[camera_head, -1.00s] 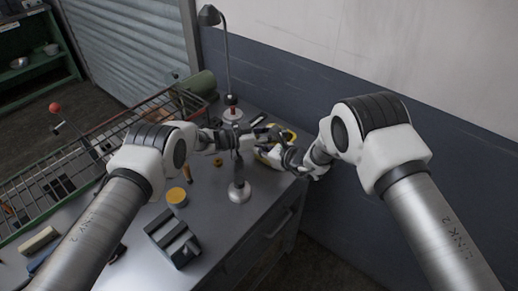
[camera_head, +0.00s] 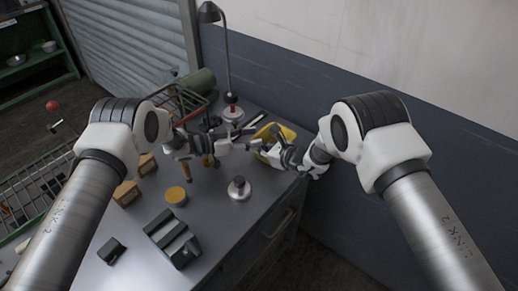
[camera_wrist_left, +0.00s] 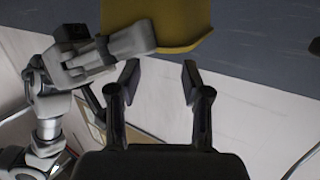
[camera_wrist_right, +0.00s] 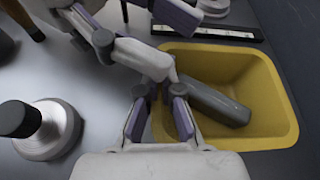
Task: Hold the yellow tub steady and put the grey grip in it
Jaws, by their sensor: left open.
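The yellow tub (camera_head: 286,131) stands at the right end of the grey table and fills the right side of the right wrist view (camera_wrist_right: 275,100). The dark grey grip (camera_wrist_right: 217,102) lies inside the tub, tilted, with one end near my right fingers. My right gripper (camera_head: 272,154) is at the tub's near left side, its fingers (camera_wrist_right: 160,100) on either side of the wall, shut on it. My left gripper (camera_head: 251,137) is open and empty, just left of the tub. Its spread fingers show in the left wrist view (camera_wrist_left: 160,75), with part of the tub (camera_wrist_left: 170,22) beyond them.
A silver weight with a black knob (camera_head: 239,188) stands in front of the grippers. A yellow-topped jar (camera_head: 176,196), a dark grey block (camera_head: 172,238) and wooden blocks (camera_head: 127,193) are further left. A lamp (camera_head: 232,112) stands behind the grippers. A wire rack (camera_head: 38,185) is at the left.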

